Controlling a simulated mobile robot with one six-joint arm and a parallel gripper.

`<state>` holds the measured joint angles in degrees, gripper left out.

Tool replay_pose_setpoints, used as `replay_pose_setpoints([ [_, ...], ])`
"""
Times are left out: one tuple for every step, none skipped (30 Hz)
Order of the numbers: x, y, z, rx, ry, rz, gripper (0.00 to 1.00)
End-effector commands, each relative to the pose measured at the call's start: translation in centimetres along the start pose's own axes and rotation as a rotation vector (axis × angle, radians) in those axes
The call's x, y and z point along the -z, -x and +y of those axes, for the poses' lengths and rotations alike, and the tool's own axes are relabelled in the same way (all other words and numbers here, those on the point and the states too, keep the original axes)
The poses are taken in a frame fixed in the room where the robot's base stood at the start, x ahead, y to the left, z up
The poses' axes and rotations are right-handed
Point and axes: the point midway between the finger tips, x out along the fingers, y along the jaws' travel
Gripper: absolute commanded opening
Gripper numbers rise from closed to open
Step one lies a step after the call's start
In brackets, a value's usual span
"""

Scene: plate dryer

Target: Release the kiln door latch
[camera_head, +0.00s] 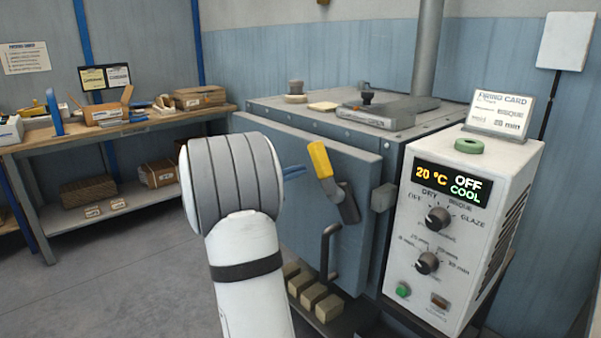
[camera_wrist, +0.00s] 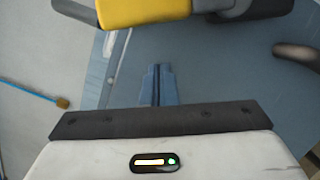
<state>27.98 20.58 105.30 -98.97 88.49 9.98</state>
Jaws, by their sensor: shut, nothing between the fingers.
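The kiln door (camera_head: 300,222) is a grey-blue panel at the front of the kiln (camera_head: 390,134). Its latch (camera_head: 321,162) has a yellow grip and a dark metal lever that slants down to the right. In the wrist view the yellow grip (camera_wrist: 145,11) crosses the top edge, partly cut off. My gripper (camera_head: 303,169) has blue fingers and points at the door from the left, close to the latch. In the wrist view the fingers of my gripper (camera_wrist: 158,70) are together and empty, apart from the yellow grip. My arm hides the left part of the door.
A dark bent door handle (camera_head: 329,252) sits below the latch. The control box (camera_head: 455,225) at the right reads 20 °C, OFF, COOL. Several bricks (camera_head: 328,307) lie below the door. A workbench (camera_head: 150,125) stands at the left, with clear floor (camera_head: 110,270) before it.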

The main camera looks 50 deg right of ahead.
Motion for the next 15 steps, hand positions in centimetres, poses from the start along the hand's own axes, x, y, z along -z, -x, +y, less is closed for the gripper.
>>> replay_pose_setpoints([
  [0.5, 1.0, -0.1, -0.002, -0.001, 0.003, 0.00],
  [0.3, 1.8, 0.0, -0.001, 0.000, 0.004, 0.00],
  [0.3, 2.8, -0.1, -0.002, 0.000, 0.004, 0.00],
  [0.3, 3.5, 0.0, -0.002, 0.000, 0.004, 0.00],
  [0.3, 4.2, -0.1, -0.001, 0.000, 0.004, 0.00],
  [0.3, 5.1, -0.1, -0.001, 0.000, 0.003, 0.00],
  [0.3, 5.7, -0.1, -0.001, 0.000, 0.003, 0.00],
  [0.3, 6.3, -0.1, -0.001, 0.000, 0.003, 0.00],
  [0.3, 7.0, -0.1, 0.000, 0.000, 0.002, 0.00],
  [0.3, 7.5, -0.1, 0.000, 0.000, 0.002, 0.00],
  [0.2, 8.0, -0.1, -0.001, 0.000, 0.002, 0.00],
  [0.2, 8.5, -0.2, 0.000, 0.000, 0.001, 0.00],
  [0.2, 8.8, -0.2, 0.000, 0.000, 0.001, 0.00],
  [0.2, 9.1, -0.2, 0.001, 0.000, 0.001, 0.00],
  [0.2, 9.4, -0.2, 0.001, 0.000, 0.001, 0.00],
])
